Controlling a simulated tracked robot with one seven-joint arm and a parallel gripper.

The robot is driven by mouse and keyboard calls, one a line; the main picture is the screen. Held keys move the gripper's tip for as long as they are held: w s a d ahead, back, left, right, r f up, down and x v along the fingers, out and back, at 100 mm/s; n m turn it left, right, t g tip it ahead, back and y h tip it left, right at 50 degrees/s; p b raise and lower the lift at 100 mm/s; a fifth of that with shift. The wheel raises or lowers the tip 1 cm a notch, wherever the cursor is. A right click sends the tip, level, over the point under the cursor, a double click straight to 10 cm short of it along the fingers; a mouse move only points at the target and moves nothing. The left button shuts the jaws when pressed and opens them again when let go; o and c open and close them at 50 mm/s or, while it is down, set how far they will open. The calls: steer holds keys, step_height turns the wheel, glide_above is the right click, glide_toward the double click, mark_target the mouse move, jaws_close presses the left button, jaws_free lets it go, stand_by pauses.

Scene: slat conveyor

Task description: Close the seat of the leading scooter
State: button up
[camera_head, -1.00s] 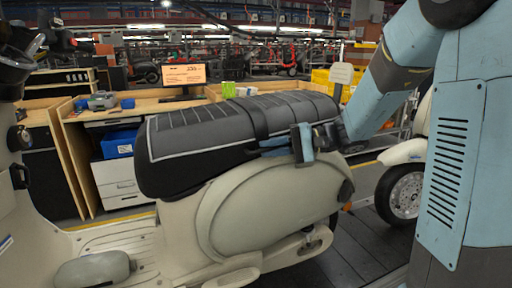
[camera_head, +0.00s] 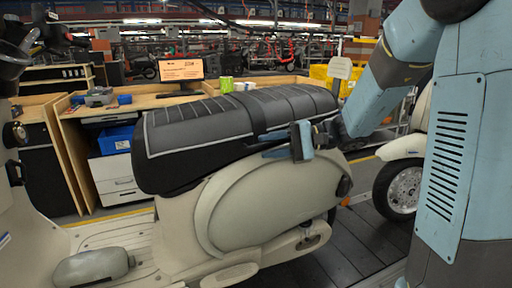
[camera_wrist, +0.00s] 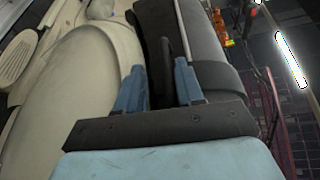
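The leading scooter (camera_head: 265,212) is cream and fills the middle of the head view. Its black ribbed seat (camera_head: 205,128) with pale piping lies low along the top of the body, with a dark band beneath it. I cannot tell whether it is fully down. My gripper (camera_head: 303,141) is at the seat's near rear side. In the wrist view, its blue fingers (camera_wrist: 158,88) stand apart, with a narrow dark part upright between them. The seat (camera_wrist: 205,45) is on the right and the cream side panel (camera_wrist: 85,75) on the left. Contact is unclear.
A second scooter's front wheel (camera_head: 403,188) stands behind, on the dark slat conveyor (camera_head: 350,245). A wooden workbench (camera_head: 72,150) with drawers and a monitor (camera_head: 181,69) stands beyond the scooter. Yellow bins are at the back right.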

steer(key=d+r, duration=0.2)
steer(key=d, duration=1.1)
steer(key=shift+d+r, duration=0.15)
steer(key=shift+d, duration=0.1)
steer(key=shift+s, duration=0.1)
steer(key=s+a+f+n+g+h, duration=0.1)
steer(key=s+a+f+h, duration=0.1)
steer(key=s+h, duration=0.65)
steer(key=s+d+n+t+h, duration=0.1)
steer(key=s+d+t+h, duration=0.5)
steer(key=s, duration=0.5)
steer(key=shift+d+r+h, duration=0.35)
steer(key=shift+r+h, duration=0.1)
steer(key=shift+h, duration=0.3)
